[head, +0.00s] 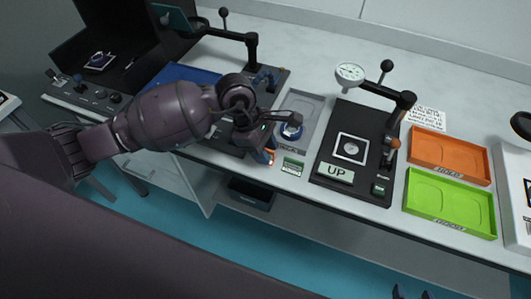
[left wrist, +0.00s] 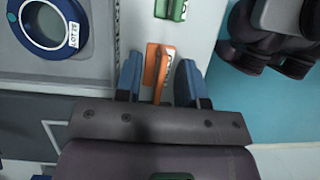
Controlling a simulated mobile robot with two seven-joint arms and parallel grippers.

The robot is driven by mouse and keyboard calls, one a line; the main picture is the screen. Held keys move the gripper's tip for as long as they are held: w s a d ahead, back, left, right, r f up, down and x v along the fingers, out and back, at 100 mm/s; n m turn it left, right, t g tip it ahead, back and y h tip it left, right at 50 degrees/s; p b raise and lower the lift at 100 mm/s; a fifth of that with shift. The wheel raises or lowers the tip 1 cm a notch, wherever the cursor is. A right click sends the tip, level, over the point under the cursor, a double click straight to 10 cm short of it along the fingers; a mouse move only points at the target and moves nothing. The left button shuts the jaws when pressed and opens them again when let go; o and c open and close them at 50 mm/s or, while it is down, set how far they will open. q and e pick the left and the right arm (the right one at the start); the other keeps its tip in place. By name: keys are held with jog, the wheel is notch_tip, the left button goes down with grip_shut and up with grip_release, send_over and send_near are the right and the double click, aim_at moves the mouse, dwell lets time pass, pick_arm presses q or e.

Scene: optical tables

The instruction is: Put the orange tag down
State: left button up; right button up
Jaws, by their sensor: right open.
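The orange tag (left wrist: 158,66) is between the two blue fingertips of my left gripper (left wrist: 160,82) in the left wrist view. Gaps show between its upright rib and the fingers, and the gripper looks open around it. The tag appears to rest on the pale table strip beside a green tag (left wrist: 171,9). In the head view only a small part of the orange tag (head: 271,156) shows beside my left gripper (head: 266,149); the wrist hides the rest. Two dark tips of my right gripper (head: 411,294) show at the bottom edge, below the table, apart and empty.
A grey tray (head: 312,110) holding a blue-ringed round part (head: 292,131) lies close to my left gripper. A black gauge stand (head: 345,187) with an UP plate (head: 335,173) stands to the right. Beyond are orange (head: 452,157) and green (head: 451,203) trays. The table's front edge is near.

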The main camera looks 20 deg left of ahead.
pick_arm(q)
grip_shut()
jog(key=shift+r, duration=0.1)
